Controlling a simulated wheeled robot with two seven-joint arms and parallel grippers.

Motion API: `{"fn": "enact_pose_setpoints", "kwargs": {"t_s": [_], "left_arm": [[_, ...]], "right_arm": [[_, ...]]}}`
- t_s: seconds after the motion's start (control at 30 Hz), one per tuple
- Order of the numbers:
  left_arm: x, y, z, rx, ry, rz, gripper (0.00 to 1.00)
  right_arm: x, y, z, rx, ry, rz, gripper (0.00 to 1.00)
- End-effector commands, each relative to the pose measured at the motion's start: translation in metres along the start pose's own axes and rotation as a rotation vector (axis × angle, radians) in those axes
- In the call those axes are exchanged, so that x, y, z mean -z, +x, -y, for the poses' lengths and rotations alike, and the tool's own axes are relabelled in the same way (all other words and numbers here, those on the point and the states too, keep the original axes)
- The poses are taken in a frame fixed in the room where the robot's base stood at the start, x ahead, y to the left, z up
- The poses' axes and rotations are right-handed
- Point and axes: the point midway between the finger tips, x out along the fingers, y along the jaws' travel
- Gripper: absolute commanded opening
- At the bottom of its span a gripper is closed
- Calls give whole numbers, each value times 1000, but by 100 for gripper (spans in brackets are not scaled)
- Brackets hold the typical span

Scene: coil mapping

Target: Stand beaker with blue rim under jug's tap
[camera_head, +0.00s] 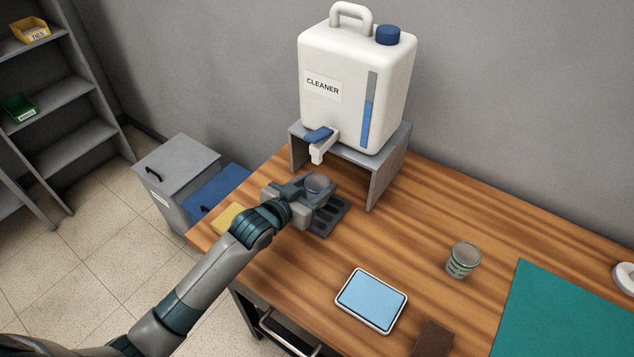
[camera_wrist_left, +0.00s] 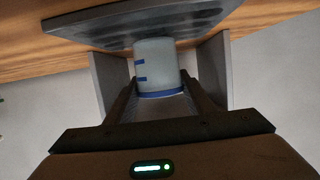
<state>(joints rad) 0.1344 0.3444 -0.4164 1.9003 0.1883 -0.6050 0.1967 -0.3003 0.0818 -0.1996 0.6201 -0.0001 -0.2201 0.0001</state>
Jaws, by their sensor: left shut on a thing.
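The white jug (camera_head: 335,100) labelled CLEANER stands on a grey stand (camera_head: 385,165). Its tap (camera_head: 319,150), with a blue lever, juts out over the front. My left gripper (camera_head: 318,188) is shut on the beaker with blue rim (camera_head: 318,184), in front of and below the tap. The left wrist view shows this beaker (camera_wrist_left: 157,65) between the fingers, its blue rim toward the camera. Its base is close to the dark slotted tray (camera_head: 328,220); I cannot tell whether they touch. My right gripper is out of view.
A beaker with a green rim (camera_head: 463,260) stands further right on the wooden table (camera_head: 420,225). A tablet (camera_head: 371,300), a brown block (camera_head: 433,340) and a green mat (camera_head: 560,315) lie nearer. A yellow item (camera_head: 228,218) lies by the left edge.

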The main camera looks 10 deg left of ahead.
Motion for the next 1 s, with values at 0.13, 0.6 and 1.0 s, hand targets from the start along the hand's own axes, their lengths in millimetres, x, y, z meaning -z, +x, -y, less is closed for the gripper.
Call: {"fn": "enact_pose_setpoints", "kwargs": {"t_s": [0.13, 0.6, 1.0], "left_arm": [[-3, 1, 0, 0, 0, 0, 27], [-5, 1, 0, 0, 0, 0, 67], [-3, -4, 0, 0, 0, 0, 67]], "right_arm": [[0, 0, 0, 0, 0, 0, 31], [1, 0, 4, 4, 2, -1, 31], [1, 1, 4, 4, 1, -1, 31]]}}
